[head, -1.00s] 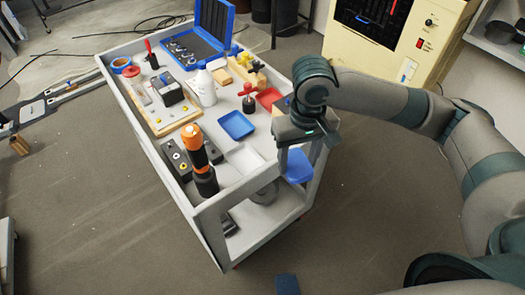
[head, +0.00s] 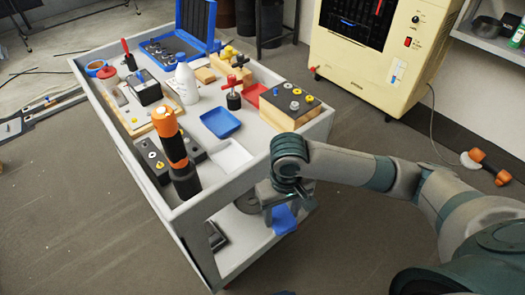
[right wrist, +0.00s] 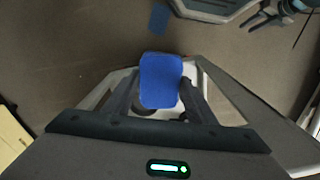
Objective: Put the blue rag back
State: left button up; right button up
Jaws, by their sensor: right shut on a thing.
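The blue rag (head: 284,219) hangs below my right gripper (head: 286,203) at the near right end of the grey cart (head: 322,130). In the head view it overlaps the cart's lower shelf (head: 238,252); I cannot tell if it touches the shelf. In the right wrist view the blue rag (right wrist: 161,80) sits between the two fingers of my right gripper (right wrist: 158,100), which is shut on it.
The cart top holds an orange and black tool (head: 174,152), a blue tray (head: 220,122), a white tray (head: 231,156), a white bottle (head: 187,83) and a dark-topped block (head: 290,103). A dark blue patch (right wrist: 159,18) lies on the floor. A cream machine (head: 385,50) stands behind.

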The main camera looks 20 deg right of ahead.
pick_arm(q)
jog(key=shift+w+d+b, duration=0.2)
jog(key=shift+w+b, duration=0.1)
jog(key=shift+w, duration=0.15)
pick_arm(e)
jog(key=shift+s+f, duration=0.2)
jog(key=shift+f, duration=0.75)
